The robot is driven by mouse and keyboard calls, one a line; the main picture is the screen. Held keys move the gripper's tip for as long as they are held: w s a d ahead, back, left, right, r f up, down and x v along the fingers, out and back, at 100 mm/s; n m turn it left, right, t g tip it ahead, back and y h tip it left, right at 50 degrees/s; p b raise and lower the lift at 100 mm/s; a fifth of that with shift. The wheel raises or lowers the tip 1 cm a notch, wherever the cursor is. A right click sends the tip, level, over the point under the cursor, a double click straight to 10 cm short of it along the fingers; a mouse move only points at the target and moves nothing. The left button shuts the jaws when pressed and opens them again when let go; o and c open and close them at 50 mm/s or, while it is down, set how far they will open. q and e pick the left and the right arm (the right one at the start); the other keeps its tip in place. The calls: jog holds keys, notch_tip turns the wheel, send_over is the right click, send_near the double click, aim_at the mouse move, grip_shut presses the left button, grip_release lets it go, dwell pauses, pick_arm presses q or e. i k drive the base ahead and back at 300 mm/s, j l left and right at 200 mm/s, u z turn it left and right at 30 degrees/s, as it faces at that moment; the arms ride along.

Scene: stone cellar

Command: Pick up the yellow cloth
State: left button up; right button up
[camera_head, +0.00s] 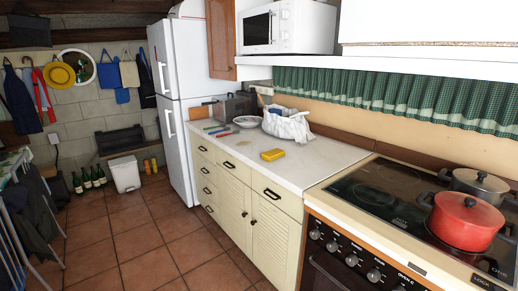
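A small yellow cloth (272,155), folded into a block shape, lies on the pale countertop (308,162) in the middle of the view. It is near the counter's front edge and nothing touches it. Neither of my grippers shows in the head view.
A stove (375,190) with a red pot (466,220) and a grey pot (478,184) stands at the right. A white fridge (183,95) stands beyond. The tiled floor (135,238) in front of the drawers is clear.

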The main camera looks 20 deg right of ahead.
aim_at(274, 154)
jog(key=i+j+z, duration=0.1)
jog(key=i+z, duration=0.2)
jog(key=i, duration=0.15)
jog(key=i+j+z, duration=0.15)
jog(key=i+z, duration=0.15)
jog(key=i, duration=0.15)
jog(key=i+j+z, duration=0.3)
jog(key=i, duration=0.15)
